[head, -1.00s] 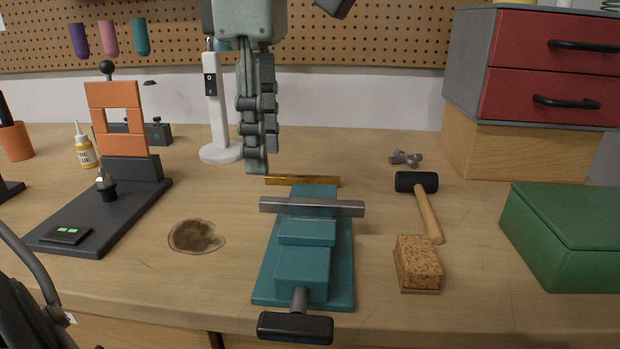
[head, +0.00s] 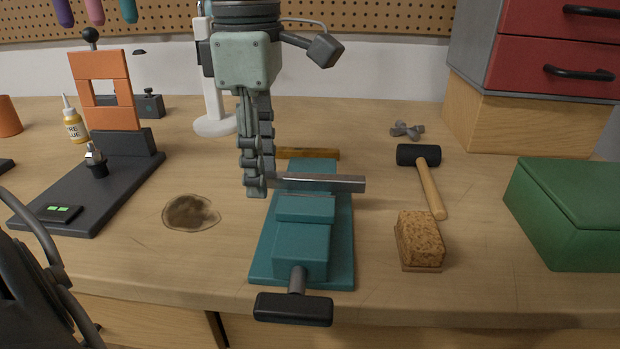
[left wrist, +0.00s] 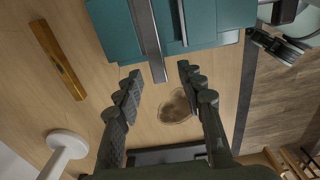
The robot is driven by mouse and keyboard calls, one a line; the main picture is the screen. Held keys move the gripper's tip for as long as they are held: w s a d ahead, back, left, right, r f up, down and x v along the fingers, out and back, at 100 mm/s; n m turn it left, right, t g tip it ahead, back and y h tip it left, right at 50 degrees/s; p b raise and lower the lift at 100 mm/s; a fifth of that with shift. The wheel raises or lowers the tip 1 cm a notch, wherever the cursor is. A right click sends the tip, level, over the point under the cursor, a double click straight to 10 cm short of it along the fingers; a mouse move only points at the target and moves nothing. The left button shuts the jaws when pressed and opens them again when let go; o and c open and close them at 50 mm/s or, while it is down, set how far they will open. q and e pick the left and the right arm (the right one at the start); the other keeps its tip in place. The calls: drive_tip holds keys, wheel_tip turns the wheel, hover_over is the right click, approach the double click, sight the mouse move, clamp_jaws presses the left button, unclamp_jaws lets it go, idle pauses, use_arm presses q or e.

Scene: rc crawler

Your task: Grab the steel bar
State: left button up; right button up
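The steel bar (head: 335,184) is a flat grey bar lying crosswise in the jaws of the teal vise (head: 340,255), sticking out on both sides. My left gripper (head: 256,189) points down at the bar's left end. In the left wrist view the gripper (left wrist: 160,71) is open. The end of the steel bar (left wrist: 149,40) reaches between its two fingertips, with a gap on each side. The vise (left wrist: 202,25) is just beyond the fingertips there.
A yellow-brown bar (head: 309,153) lies behind the vise. A mallet (head: 430,185), a cork-like block (head: 419,240) and a green box (head: 570,215) are to the right. A dark stain (head: 189,212) and a black stand with an orange frame (head: 105,90) are to the left.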

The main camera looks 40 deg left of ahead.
use_arm(q)
drive_tip(key=c, duration=0.4)
clamp_jaws()
use_arm(e)
drive_tip(key=shift+w+a+r, duration=0.1)
drive_tip(key=shift+w+r, duration=0.25)
drive_tip(key=shift+w, duration=0.1)
use_arm(q)
drive_tip(key=shift+r, duration=0.1)
use_arm(e)
drive_tip(key=shift+s+f, duration=0.1)
drive_tip(key=shift+s, duration=0.05)
